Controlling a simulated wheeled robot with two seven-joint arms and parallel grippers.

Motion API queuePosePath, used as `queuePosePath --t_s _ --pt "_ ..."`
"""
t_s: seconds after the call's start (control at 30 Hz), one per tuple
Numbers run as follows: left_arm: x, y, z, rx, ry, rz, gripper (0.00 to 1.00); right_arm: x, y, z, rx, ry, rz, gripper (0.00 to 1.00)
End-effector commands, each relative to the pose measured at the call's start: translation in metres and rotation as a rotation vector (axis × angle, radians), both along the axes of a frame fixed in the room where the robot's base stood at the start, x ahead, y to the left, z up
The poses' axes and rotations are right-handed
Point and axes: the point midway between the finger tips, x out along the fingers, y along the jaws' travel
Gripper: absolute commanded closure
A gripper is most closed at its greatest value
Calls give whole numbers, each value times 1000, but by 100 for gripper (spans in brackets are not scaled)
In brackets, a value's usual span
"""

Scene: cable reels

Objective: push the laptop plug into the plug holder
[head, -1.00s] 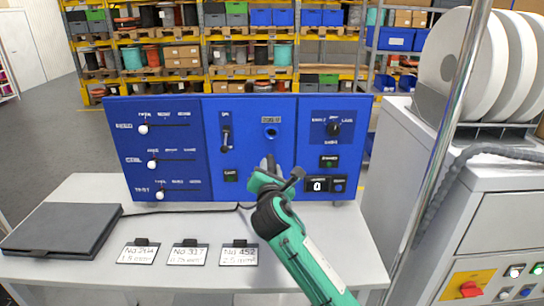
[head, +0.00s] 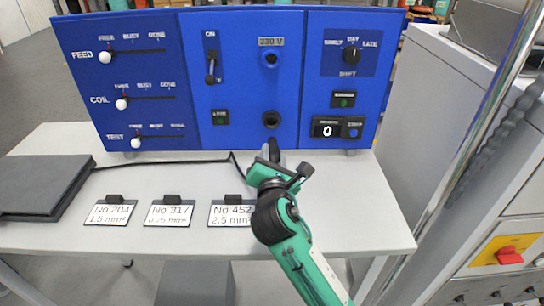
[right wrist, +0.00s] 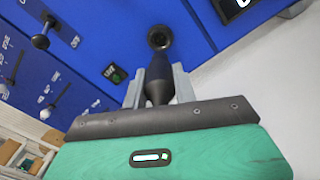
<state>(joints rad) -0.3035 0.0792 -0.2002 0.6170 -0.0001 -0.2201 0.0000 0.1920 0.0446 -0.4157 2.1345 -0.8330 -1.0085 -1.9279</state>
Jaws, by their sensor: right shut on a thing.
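My right gripper (head: 274,148) is shut on the laptop plug, in front of the lower edge of the blue panel. The right wrist view shows the dark, tapered plug (right wrist: 157,85) upright between the two grey fingers (right wrist: 158,90). Its narrow end points at a dark round hole (right wrist: 160,37) in the panel; whether it touches cannot be told. In the head view this plug holder (head: 271,119) is the lower ring, just above my gripper, and the plug is mostly hidden. A black cable (head: 180,162) runs from the closed dark laptop (head: 42,187). My left gripper is not in view.
The blue panel (head: 155,90) carries sliders, a switch and an upper 230 V socket (head: 269,57). Several number cards (head: 170,214) stand on the white table (head: 350,215) left of my arm. A grey cabinet (head: 430,130) and metal post close off the right.

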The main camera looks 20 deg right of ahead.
Motion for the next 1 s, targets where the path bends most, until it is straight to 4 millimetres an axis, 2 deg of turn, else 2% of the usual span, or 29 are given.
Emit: queuePosePath --t_s 0.53,0.73,1.0 --pt "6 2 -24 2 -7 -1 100 51 -15 -1 0 -2 0 100" --pt "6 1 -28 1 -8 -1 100 60 -17 0 -1 -1 -1 100" --pt "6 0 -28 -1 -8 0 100 62 -18 1 0 -1 0 100"
